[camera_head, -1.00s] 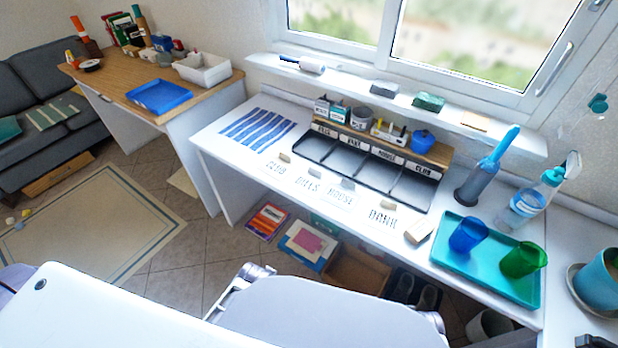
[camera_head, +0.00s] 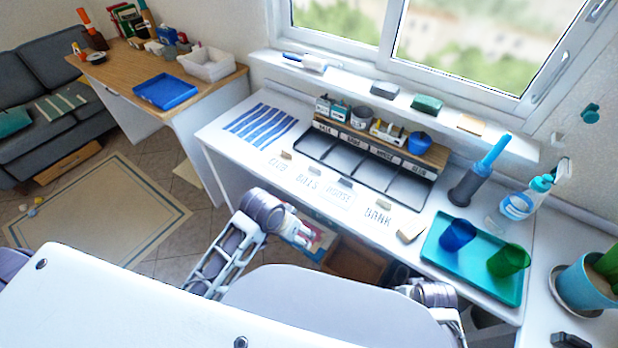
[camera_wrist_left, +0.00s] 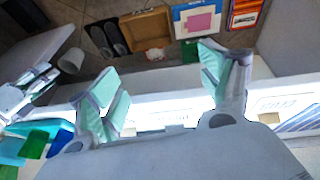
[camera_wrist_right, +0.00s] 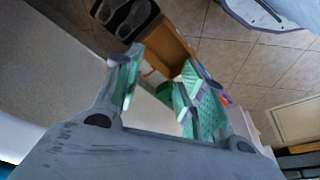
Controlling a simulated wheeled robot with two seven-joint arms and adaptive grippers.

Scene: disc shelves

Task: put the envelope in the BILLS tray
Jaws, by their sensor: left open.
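White paper pieces, hard to tell from the white desk, lie along its front with the words CLUB, BILLS, HOUSE and BANK. The BILLS piece (camera_head: 307,183) is second from the left, with a small tan piece at its upper edge. I cannot tell for sure which is the envelope. Behind them is a dark organizer (camera_head: 352,172) with four labelled compartments; the leftmost label seems to read BILLS. My left gripper (camera_head: 303,238) is open and empty before the desk's front edge; its spread fingers show in the left wrist view (camera_wrist_left: 165,90). My right gripper (camera_wrist_right: 162,92) looks open and empty, low before the desk.
A teal tray (camera_head: 470,262) with a blue cup (camera_head: 457,236) and a green cup (camera_head: 508,260) stands at the desk's right. A tan block (camera_head: 411,232) lies by the front edge. Blue stripes (camera_head: 262,128) mark the desk's left. A cardboard box (camera_head: 352,262) sits below.

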